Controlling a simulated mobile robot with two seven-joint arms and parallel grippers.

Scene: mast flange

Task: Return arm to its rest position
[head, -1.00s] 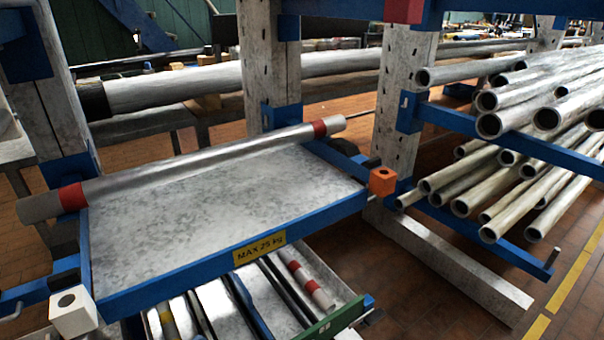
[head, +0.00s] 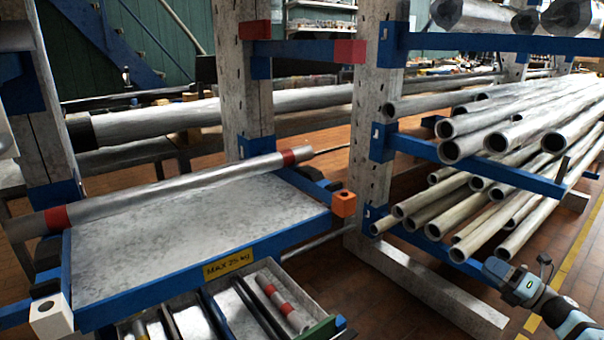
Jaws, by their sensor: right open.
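My right arm (head: 575,328) comes in at the lower right corner, light blue and grey. Its end with the right gripper (head: 512,282) is over the brown tiled floor, right of the rack and below the pipe ends. The gripper is open and nothing shows in it; its fingers are small and hard to make out. My left gripper is not in view. A silver mast tube (head: 180,187) with two red bands lies along the back edge of the grey, blue-edged shelf (head: 170,230), apart from my right arm.
A tray (head: 275,318) with banded rods is under the shelf. Stacked pipes (head: 515,165) on blue arms jut out at right. A beam (head: 430,285) lies on the floor.

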